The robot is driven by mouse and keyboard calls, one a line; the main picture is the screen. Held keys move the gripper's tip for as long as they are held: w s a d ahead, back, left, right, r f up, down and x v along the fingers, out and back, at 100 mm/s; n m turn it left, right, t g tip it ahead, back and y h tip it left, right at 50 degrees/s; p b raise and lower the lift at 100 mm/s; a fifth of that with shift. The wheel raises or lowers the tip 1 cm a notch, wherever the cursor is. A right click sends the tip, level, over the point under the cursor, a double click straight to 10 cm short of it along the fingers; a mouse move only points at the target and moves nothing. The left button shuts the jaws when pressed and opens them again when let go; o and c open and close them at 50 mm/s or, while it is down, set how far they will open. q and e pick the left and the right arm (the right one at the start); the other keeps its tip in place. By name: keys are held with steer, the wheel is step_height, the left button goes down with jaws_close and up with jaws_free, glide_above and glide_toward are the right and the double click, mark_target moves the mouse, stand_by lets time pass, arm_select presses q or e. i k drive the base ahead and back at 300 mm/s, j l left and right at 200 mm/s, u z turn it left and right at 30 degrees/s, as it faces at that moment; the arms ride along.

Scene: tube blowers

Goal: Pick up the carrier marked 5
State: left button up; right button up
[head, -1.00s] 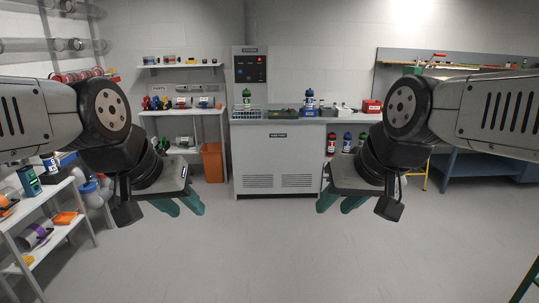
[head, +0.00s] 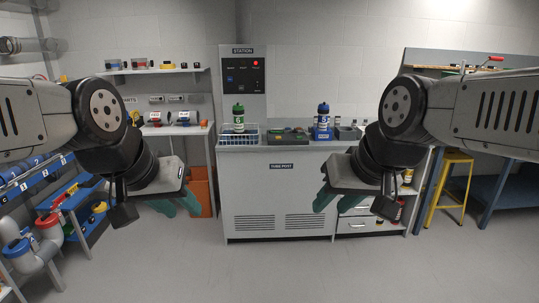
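A blue carrier (head: 323,117) stands upright on a blue stand (head: 321,135) further right. Each has a pale label with a mark that looks like a 5, but both are small and I am not sure of either. My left gripper (head: 178,204) is open and empty, low in front of the counter's left side. My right gripper (head: 324,197) appears open and empty, in front of the cabinet. Neither touches a carrier.
The grey tube post cabinet (head: 277,189) stands ahead, with a control panel (head: 243,74) above it. A blue rack (head: 70,195) is at left. The floor between is clear.

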mark_target(322, 112)
steer(key=i, duration=2.1)
steer(key=i+z, duration=0.2)
steer(key=i, duration=0.35)
steer(key=i+j+z, duration=0.25)
steer(key=i, duration=0.3)
steer(key=i+j+z, duration=0.2)
steer(key=i, duration=0.3)
